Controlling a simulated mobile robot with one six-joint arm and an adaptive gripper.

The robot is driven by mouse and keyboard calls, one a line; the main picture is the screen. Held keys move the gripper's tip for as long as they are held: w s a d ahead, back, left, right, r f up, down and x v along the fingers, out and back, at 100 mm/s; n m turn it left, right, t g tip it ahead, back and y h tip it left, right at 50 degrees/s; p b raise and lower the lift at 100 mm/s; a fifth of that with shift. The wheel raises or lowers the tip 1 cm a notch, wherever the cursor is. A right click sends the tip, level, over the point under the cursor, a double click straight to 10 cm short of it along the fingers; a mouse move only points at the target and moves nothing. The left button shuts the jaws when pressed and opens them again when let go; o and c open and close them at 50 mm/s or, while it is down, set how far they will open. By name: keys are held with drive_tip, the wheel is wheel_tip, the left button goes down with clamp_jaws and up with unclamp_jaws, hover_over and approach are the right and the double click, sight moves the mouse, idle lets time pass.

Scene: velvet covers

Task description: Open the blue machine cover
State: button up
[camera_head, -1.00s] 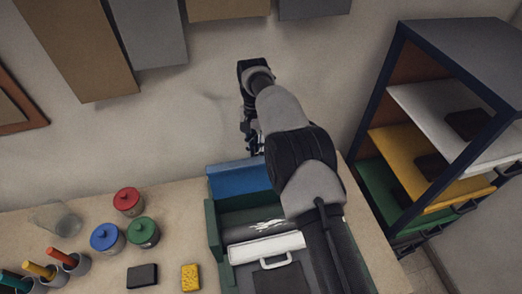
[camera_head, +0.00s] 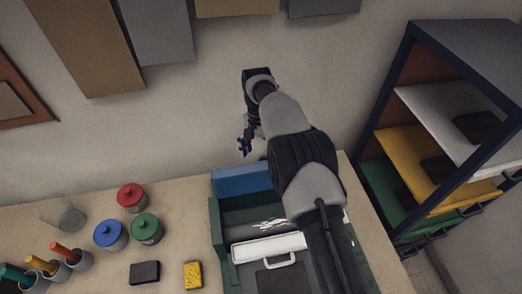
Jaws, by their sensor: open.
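The blue machine cover (camera_head: 240,181) stands raised at the back of a dark green machine (camera_head: 217,229) on the table. Its right part is hidden behind my arm. The machine's inside shows in front of it, with white marks on a dark surface and a white panel (camera_head: 247,250) with a handle. My gripper (camera_head: 244,147) is open and empty, up beyond the cover near the wall, apart from the cover in the picture. My arm hides the machine's right side.
Red (camera_head: 131,197), blue (camera_head: 110,235) and green (camera_head: 147,228) lidded jars stand left of the machine. A black block (camera_head: 145,272) and a yellow sponge (camera_head: 193,275) lie in front of them. A shelf unit (camera_head: 440,140) stands at the right. The wall is close behind the machine.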

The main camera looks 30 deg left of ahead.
drive_tip(key=shift+w+f, duration=0.1)
drive_tip(key=shift+f, duration=0.05)
drive_tip(key=c, duration=0.6)
wheel_tip(320, 180, up, 10)
drive_tip(key=shift+r, duration=0.15)
drive_tip(key=shift+d, duration=0.1)
idle(0.6)
